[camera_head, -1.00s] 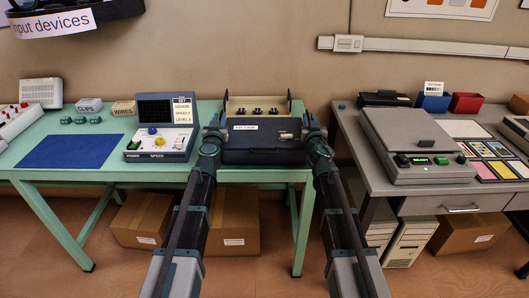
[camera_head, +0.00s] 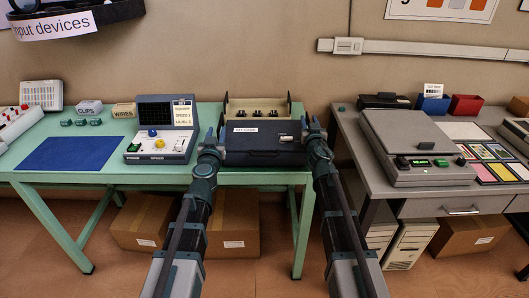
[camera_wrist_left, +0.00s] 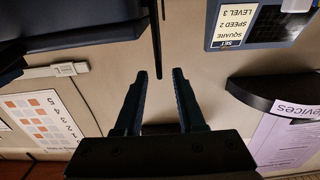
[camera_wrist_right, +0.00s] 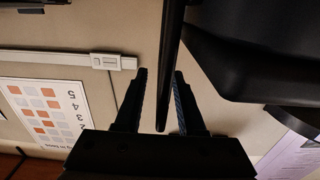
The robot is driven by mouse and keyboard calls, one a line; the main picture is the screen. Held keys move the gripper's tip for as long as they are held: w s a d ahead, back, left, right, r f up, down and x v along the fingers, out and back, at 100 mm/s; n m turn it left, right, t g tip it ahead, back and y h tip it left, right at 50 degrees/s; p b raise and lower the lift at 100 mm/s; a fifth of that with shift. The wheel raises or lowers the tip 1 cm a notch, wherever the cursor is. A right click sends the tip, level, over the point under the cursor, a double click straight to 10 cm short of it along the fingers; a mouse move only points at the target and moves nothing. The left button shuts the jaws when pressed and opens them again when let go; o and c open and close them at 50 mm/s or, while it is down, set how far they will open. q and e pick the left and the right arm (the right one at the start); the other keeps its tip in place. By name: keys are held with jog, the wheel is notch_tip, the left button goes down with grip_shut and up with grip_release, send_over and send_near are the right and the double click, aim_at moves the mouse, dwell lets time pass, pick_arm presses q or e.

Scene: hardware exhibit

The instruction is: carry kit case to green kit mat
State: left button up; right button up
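The kit case, a dark blue box (camera_head: 262,151) with a white label and a light latch, sits at the right end of the green table. My left gripper (camera_head: 217,136) is at its left side, my right gripper (camera_head: 309,128) at its right side. In the left wrist view my left gripper (camera_wrist_left: 156,75) is open, with the end of a thin dark bar (camera_wrist_left: 155,40) between its fingertips. In the right wrist view my right gripper (camera_wrist_right: 161,75) is open astride a similar bar (camera_wrist_right: 172,50), with gaps on both sides. I see no green mat.
A blue mat (camera_head: 68,153) lies at the table's left. A console with a screen (camera_head: 161,142) stands close left of the case. A cream panel with black knobs (camera_head: 257,109) stands behind it. A gap separates the grey desk (camera_head: 440,206), which carries a large grey device (camera_head: 410,143).

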pick_arm(q)
jog(key=s, duration=0.4)
pick_arm(e)
jog(key=s, duration=1.2)
